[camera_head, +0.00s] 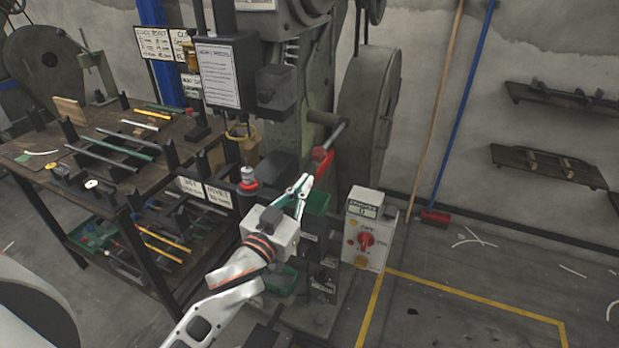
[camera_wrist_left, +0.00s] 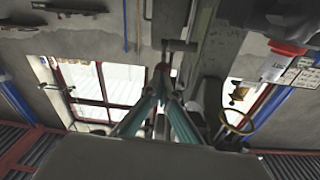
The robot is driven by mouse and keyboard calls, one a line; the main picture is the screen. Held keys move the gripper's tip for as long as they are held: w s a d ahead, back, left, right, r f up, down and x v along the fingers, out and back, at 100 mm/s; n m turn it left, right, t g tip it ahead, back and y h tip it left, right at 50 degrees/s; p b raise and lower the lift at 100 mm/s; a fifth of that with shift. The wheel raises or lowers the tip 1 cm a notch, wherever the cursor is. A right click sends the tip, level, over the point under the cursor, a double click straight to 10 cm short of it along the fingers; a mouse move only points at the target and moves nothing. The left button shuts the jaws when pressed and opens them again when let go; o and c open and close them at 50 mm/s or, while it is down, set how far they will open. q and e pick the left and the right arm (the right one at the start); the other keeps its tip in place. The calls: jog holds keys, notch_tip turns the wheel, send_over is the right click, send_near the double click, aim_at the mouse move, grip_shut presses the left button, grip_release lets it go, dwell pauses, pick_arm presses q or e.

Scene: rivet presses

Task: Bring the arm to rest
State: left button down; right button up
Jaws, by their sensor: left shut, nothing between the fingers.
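My left arm reaches in from the bottom of the head view. Its gripper (camera_head: 303,186) is in front of the rivet press (camera_head: 285,85), near a red part (camera_head: 322,160) on the press. The fingers look closed together and hold nothing. In the left wrist view the two greenish fingers (camera_wrist_left: 163,95) converge to a tip at the middle. The wrist view looks upward past the press toward windows. My right gripper is in neither view.
A control box (camera_head: 366,240) with a red switch stands right of the press. A workbench (camera_head: 110,200) with rods and tools is at left. A broom (camera_head: 435,215) leans on the back wall. Yellow-lined floor (camera_head: 470,290) at right is mostly clear.

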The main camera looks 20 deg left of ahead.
pick_arm(q)
jog(key=shift+s, duration=0.1)
dwell(0.4)
jog(key=s+a+f+m+g+y, duration=0.3)
jog(key=s+a+f+g, duration=0.35)
jog(key=s+f, duration=0.55)
jog(key=s+a+f+m+g+y, duration=0.25)
jog(key=s+a+f+g, duration=0.4)
jog(key=s+f, duration=0.5)
jog(key=d+f+n+t+h, duration=0.3)
jog(key=d+f+h, duration=0.3)
jog(key=d+f, duration=0.5)
jog(key=d+t, duration=0.1)
jog(key=d, duration=0.3)
jog(key=shift+d+f+t+h, duration=0.3)
jog(key=shift+f+h, duration=0.05)
jog(key=shift+w, duration=0.15)
